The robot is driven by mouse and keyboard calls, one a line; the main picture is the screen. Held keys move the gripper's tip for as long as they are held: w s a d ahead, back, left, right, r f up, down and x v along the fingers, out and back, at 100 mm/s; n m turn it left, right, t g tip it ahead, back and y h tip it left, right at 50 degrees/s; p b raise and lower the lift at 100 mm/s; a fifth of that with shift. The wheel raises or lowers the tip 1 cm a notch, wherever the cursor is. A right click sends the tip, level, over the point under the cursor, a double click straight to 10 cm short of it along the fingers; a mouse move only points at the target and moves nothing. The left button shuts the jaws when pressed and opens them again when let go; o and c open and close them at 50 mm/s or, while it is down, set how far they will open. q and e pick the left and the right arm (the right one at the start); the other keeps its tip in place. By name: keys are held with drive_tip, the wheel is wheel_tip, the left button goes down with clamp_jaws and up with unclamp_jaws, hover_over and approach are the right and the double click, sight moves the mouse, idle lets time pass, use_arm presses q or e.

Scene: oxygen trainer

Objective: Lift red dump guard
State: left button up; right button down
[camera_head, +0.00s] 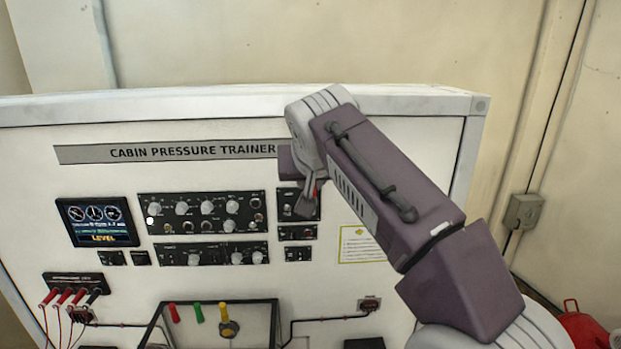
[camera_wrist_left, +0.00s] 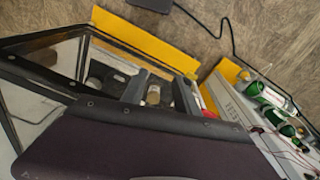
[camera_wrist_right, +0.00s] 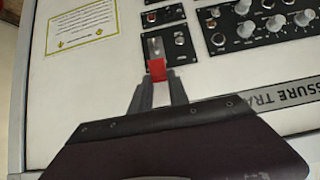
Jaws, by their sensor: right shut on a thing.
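The red dump guard (camera_wrist_right: 157,70) is on a small black switch panel (camera_wrist_right: 168,46) in the right wrist view. My right gripper (camera_wrist_right: 158,84) is shut on the guard, with one finger on each side of it. In the head view the right gripper (camera_head: 307,206) is at the panel's right part, and my arm hides most of the guard. How far the guard is tilted I cannot tell. My left gripper (camera_wrist_left: 158,88) shows only in the left wrist view. Its fingers are apart with nothing clearly held, over dark parts and the trainer's lower area.
Knob panels (camera_head: 203,213) and a display (camera_head: 97,222) lie left of the right gripper. A second small switch panel (camera_head: 297,232) sits just below it. A black-framed box (camera_head: 250,313) with coloured handles is lower down. A yellow-bordered label (camera_head: 362,245) is on the right.

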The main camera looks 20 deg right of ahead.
drive_tip(key=c, duration=1.3)
unclamp_jaws()
drive_tip(key=shift+s+f, duration=0.1)
drive_tip(key=shift+s, duration=0.15)
drive_tip(key=v, duration=0.9)
